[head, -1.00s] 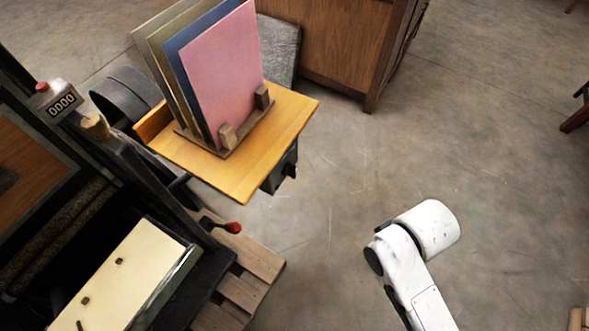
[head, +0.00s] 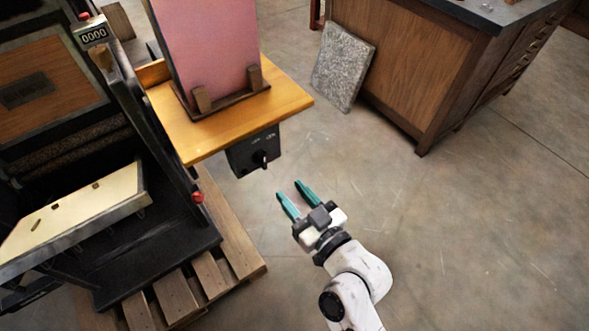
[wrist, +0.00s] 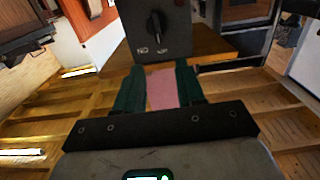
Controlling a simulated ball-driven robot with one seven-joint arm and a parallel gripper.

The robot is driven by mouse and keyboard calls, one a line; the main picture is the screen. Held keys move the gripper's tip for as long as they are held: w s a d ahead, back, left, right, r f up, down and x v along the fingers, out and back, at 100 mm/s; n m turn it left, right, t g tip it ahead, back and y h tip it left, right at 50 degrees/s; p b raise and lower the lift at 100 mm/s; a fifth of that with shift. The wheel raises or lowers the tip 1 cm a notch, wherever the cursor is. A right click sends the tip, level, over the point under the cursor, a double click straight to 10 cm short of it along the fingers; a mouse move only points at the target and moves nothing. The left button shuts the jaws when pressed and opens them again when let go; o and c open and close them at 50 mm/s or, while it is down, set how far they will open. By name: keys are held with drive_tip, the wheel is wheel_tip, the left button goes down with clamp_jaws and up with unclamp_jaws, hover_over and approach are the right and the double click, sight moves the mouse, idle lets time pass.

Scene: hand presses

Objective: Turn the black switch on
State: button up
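The black switch (head: 264,159) is a rotary knob on a dark box (head: 245,153) under the wooden shelf. In the wrist view the knob (wrist: 155,24) is at the top centre, its long side roughly upright, with two small white labels below it. Which label it points at I cannot tell. My gripper (head: 289,189) has teal fingers, spread apart with nothing between them. It is in front of and below the box, apart from the knob. In the wrist view the open fingers (wrist: 160,78) point toward the box.
The wooden shelf (head: 292,101) holds a pink board (head: 212,40) in a rack just above the box. The press (head: 150,240) and a wooden pallet (head: 240,250) are at the left. A stone slab (head: 342,66) leans on a wooden cabinet (head: 400,75). Floor at the right is clear.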

sight(264, 158)
drive_tip(key=p+x, duration=0.2)
drive_tip(key=x, duration=0.8)
drive_tip(key=shift+w+a+r, duration=0.1)
drive_tip(key=shift+w, duration=0.25)
clamp_jaws()
